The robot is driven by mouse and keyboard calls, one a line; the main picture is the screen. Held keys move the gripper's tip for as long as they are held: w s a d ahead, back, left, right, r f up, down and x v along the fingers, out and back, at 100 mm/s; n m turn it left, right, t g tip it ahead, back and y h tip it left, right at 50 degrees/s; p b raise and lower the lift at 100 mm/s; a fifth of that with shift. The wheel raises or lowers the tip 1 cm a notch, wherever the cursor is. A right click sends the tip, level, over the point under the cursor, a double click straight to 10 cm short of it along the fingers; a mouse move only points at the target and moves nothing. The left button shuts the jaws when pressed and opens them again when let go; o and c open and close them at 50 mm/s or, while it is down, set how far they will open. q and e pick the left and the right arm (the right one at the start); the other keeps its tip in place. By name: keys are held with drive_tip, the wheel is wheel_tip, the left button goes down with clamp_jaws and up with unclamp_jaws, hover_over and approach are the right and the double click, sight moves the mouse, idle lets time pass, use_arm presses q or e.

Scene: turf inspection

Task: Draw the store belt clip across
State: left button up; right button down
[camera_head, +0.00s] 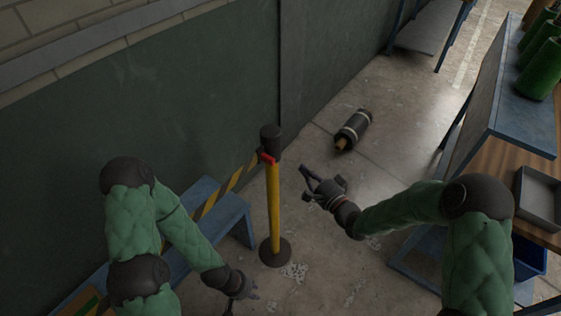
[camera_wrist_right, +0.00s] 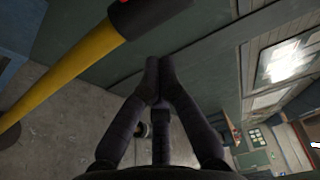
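A yellow post (camera_head: 273,205) with a black head (camera_head: 270,138) and round black base stands upright mid-floor. A red clip (camera_head: 266,158) sits at the head, and a black-and-yellow striped belt (camera_head: 232,182) runs from there down-left behind my left arm. The right wrist view shows the yellow post (camera_wrist_right: 62,75) and part of the black head (camera_wrist_right: 150,14) close by at upper left. My right gripper (camera_head: 307,172) is right of the post, apart from it; its fingertips (camera_wrist_right: 159,65) meet with nothing visible between them. My left gripper (camera_head: 240,290) is low, left of the post base; its fingers are unclear.
A blue bench (camera_head: 205,215) stands along the dark green wall at left. A dark cylinder with pale bands (camera_head: 353,130) lies on the floor behind my right gripper. A workbench at right holds green rolls (camera_head: 541,68) and a grey tray (camera_head: 540,198).

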sight(274, 152)
drive_tip(key=w+a+b, duration=0.1)
drive_tip(key=w+a, duration=0.1)
drive_tip(key=w+a+b, duration=0.1)
drive_tip(key=w+a, duration=0.1)
drive_tip(key=a, duration=0.1)
drive_tip(key=w+a+b, duration=0.1)
drive_tip(key=a, duration=0.1)
drive_tip(key=shift+w+a+b, duration=0.25)
drive_tip(key=shift+w+b, duration=0.15)
drive_tip(key=shift+s+a, duration=0.25)
drive_tip(key=shift+s, duration=0.15)
drive_tip(key=shift+s, duration=0.15)
